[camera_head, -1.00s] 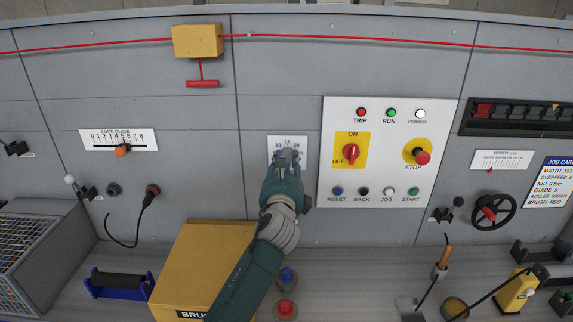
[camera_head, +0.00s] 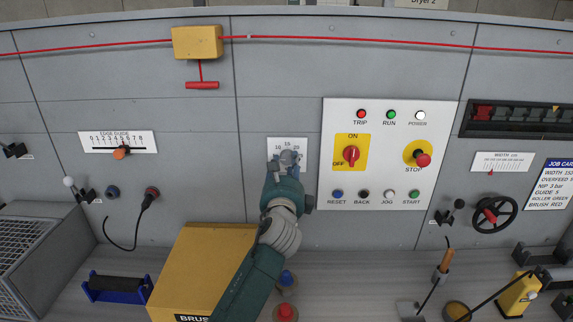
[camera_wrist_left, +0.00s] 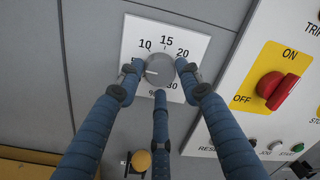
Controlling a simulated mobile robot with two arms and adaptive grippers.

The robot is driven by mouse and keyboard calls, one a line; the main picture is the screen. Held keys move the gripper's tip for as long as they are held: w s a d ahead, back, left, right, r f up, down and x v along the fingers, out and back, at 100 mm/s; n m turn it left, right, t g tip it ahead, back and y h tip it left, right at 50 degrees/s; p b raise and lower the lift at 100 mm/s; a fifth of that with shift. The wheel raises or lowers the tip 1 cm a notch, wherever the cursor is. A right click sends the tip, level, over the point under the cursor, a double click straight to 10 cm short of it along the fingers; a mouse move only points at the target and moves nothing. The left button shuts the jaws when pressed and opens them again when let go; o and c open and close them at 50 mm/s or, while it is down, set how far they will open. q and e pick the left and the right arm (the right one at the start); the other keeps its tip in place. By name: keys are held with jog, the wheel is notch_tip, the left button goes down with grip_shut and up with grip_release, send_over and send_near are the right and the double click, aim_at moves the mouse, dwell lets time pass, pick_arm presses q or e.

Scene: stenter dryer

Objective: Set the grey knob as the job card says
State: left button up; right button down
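The grey knob (camera_wrist_left: 159,70) sits on a white scale plate (camera_wrist_left: 195,40), which also shows in the head view (camera_head: 273,144). The numbers 10, 15, 20 and 30 are readable. The knob's white mark points left, below the 10, toward a spot hidden by a finger. My left gripper (camera_wrist_left: 159,74) surrounds the knob with three fingers, their tips seeming to touch its sides. It also shows in the head view (camera_head: 286,160). My right gripper is out of view.
Right of the knob is a white control panel (camera_head: 390,120) with a red ON/OFF switch (camera_head: 351,154) and a red stop button (camera_head: 423,160). A yellow box (camera_head: 205,265) and coloured push buttons (camera_head: 287,277) lie below my left arm. A red pull cord runs above.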

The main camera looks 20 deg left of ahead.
pick_arm(q)
jog(key=shift+o, duration=0.7)
jog(key=shift+r, duration=0.1)
jog(key=shift+s, duration=0.1)
jog(key=v, duration=1.2)
